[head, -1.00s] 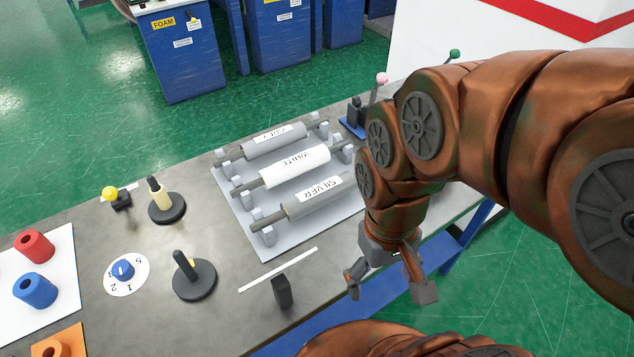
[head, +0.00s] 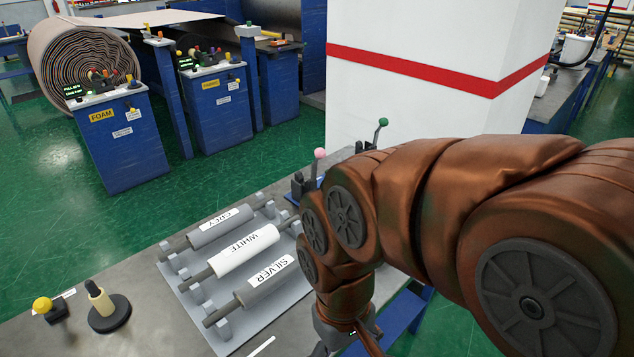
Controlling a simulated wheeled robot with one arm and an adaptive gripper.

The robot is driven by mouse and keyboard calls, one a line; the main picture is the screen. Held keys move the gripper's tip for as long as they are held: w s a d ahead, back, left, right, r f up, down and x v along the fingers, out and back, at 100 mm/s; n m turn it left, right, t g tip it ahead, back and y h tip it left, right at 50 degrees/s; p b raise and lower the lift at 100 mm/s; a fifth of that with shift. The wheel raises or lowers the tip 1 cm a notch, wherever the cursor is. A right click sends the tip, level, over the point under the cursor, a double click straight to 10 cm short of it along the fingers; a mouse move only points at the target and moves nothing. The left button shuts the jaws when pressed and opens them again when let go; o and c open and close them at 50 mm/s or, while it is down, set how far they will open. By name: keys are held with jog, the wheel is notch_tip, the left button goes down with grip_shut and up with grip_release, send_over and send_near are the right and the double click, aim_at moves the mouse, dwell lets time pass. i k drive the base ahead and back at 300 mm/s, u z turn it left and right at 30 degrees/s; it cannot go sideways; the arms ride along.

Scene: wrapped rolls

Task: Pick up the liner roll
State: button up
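Three wrapped rolls lie on a grey rack (head: 178,285) on the table: a grey roll (head: 203,236) at the back, a white roll (head: 229,257) in the middle and a silver roll (head: 262,287) in front. Their labels read GREY, WHITE and SILVER. I read no label saying liner, so I cannot tell which roll it is. My gripper (head: 346,343) is at the bottom edge of the head view, right of and nearer than the silver roll. Its fingertips are cut off by the frame, and no roll shows in it.
A cream spool on a dark round base (head: 101,299) and a yellow knob (head: 42,305) stand at the left of the table. Pink-topped (head: 320,154) and green-topped (head: 383,122) levers stand behind my arm. Blue cabinets, a large foam roll (head: 75,62) and a white pillar (head: 420,95) stand beyond.

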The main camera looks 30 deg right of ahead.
aim_at(256, 288)
jog(key=u, duration=3.4)
jog(key=k, duration=1.65)
jog(key=z, duration=0.45)
